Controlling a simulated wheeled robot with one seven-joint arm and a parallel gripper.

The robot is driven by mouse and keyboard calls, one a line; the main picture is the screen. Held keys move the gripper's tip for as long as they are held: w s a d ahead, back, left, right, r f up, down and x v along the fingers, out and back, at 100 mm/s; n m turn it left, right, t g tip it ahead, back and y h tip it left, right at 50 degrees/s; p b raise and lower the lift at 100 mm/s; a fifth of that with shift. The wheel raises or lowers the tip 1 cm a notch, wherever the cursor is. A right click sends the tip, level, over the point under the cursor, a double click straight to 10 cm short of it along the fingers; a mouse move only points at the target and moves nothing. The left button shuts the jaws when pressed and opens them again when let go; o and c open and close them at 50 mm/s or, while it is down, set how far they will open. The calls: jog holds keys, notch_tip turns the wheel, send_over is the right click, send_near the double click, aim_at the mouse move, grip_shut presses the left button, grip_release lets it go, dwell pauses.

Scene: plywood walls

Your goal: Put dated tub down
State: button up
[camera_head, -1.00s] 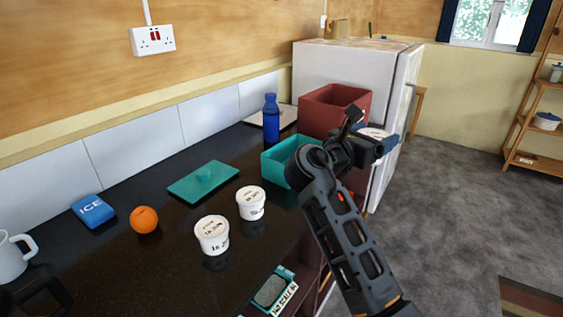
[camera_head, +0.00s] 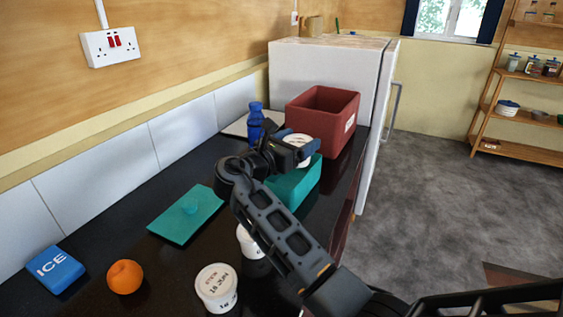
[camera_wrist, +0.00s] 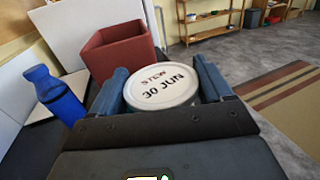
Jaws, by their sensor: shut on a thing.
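My gripper (camera_wrist: 163,95) is shut on a white round tub (camera_wrist: 161,86), one blue finger on each side. Its lid reads "STEW 30 JUN" in the wrist view. In the head view the held tub (camera_head: 299,141) is partly hidden by my gripper (camera_head: 292,148) and is above the teal box (camera_head: 296,187) on the counter. Another white tub (camera_head: 217,287), its lid marked "STEW" and "16 JUN", stands at the counter's front. A further white tub (camera_head: 247,243) behind it is mostly hidden by my arm.
A red box (camera_head: 322,118) stands behind the teal box, before the white fridge (camera_head: 330,62). A blue bottle (camera_head: 256,122), teal lid (camera_head: 186,215), orange (camera_head: 125,277) and ice pack (camera_head: 55,268) are on the dark counter. Bare counter shows between lid and front tub.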

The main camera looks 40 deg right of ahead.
jog(key=w+a+f, duration=0.1)
jog(key=w+f, duration=0.2)
jog(key=f, duration=0.3)
jog(key=shift+w+a+f, duration=0.2)
jog(key=shift+w+a, duration=0.1)
jog(key=shift+a, duration=0.1)
jog(key=shift+f, duration=0.6)
jog(key=o, duration=1.1)
jog(key=a+r+p, duration=0.1)
jog(key=a, duration=1.1)
jog(key=shift+s, duration=0.35)
jog(key=shift+r, duration=0.1)
